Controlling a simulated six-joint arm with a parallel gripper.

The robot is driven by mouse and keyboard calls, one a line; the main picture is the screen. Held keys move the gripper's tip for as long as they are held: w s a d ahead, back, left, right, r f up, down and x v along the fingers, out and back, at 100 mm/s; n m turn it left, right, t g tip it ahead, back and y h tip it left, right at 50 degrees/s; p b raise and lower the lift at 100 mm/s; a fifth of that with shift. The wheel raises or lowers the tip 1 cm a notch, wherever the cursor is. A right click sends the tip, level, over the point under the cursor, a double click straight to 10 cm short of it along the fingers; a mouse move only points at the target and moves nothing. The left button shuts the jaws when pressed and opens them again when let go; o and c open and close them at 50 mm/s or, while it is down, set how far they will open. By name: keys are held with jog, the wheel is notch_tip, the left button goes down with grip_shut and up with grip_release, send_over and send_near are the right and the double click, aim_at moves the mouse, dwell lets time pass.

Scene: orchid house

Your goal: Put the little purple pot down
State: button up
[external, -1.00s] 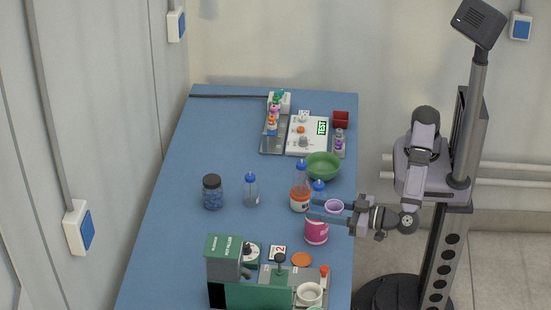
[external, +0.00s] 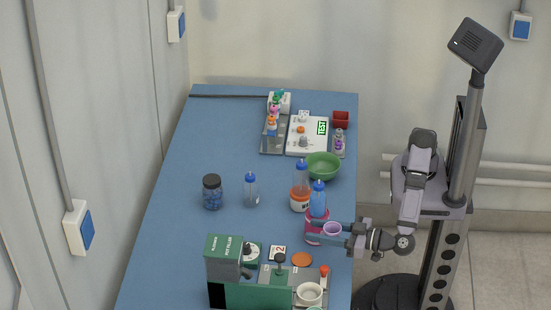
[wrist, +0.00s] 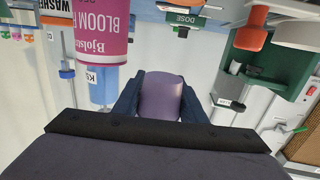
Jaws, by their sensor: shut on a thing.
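The little purple pot (external: 332,229) is between the fingers of my gripper (external: 328,232), which is shut on it. In the wrist view the pot (wrist: 161,97) sits between the two blue fingers (wrist: 160,98). In the external view the pot and fingers overlap the pink bottle (external: 313,239). I cannot tell whether the pot touches the table or is held above it.
The pink bottle also shows in the wrist view (wrist: 103,32), close to the gripper. A blue bottle (external: 318,199), an orange-labelled bottle (external: 300,201) and a green bowl (external: 323,166) stand behind. The green potting machine (external: 224,261) is in front. The blue table (external: 178,235) is clear at left.

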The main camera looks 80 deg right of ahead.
aim_at(340, 265)
jog(key=shift+f+p, duration=0.4)
jog(key=shift+f, duration=4.2)
jog(key=shift+f, duration=0.2)
jog(key=o, duration=1)
jog(key=b+v, duration=0.2)
jog(key=v, duration=0.4)
jog(key=shift+s+a+f, duration=0.15)
jog(key=shift+s+a, duration=0.05)
jog(key=shift+o, duration=0.6)
jog(key=shift+s, duration=0.45)
